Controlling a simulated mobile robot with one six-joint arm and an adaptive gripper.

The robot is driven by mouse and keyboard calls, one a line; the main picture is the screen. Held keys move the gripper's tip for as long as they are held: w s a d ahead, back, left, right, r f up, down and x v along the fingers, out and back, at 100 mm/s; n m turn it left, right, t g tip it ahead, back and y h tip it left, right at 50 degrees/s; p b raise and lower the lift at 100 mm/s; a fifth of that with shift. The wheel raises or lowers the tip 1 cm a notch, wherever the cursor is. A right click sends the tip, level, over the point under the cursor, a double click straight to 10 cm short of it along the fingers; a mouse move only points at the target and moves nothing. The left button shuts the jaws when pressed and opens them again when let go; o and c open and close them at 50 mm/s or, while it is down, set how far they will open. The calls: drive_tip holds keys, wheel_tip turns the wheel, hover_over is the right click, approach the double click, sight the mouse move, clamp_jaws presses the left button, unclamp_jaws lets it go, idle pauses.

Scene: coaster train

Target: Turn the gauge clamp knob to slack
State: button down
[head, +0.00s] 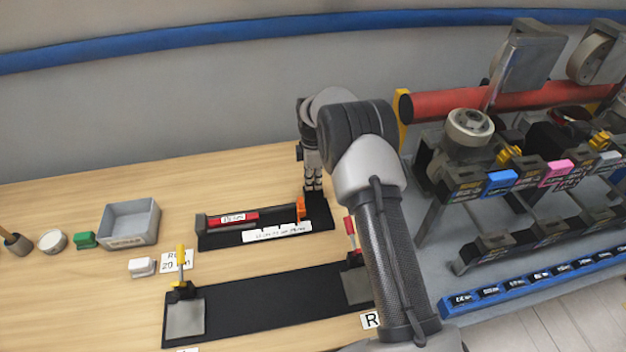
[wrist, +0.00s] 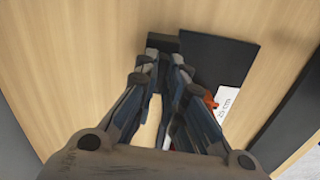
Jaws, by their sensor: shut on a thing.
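The gauge stands on a black base plate (head: 225,240), with a red labelled bar (head: 235,217), an orange piece (head: 300,208) at its right end and a white scale strip (head: 277,233) in front. My gripper (head: 313,188) points down at the right rear end of this plate, just behind the orange piece. In the wrist view my gripper (wrist: 164,52) has its fingers closed together at the plate's edge. The fingers hide the clamp knob between them, so its turn angle does not show. The plate (wrist: 222,62) and part of the orange piece (wrist: 208,99) show beside the fingers.
In front lies a long black mat (head: 265,302) with a yellow-handled clamp (head: 181,262) and a red-handled one (head: 349,228). A grey tray (head: 130,222) stands at left. A machine with a red roller (head: 450,106) fills the right. Bare table lies behind the gauge.

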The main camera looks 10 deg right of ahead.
sight(313, 182)
drive_tip(key=c, duration=1.7)
unclamp_jaws()
drive_tip(key=shift+r, duration=0.15)
wheel_tip(313, 182, up, 12)
drive_tip(key=shift+f, duration=0.1)
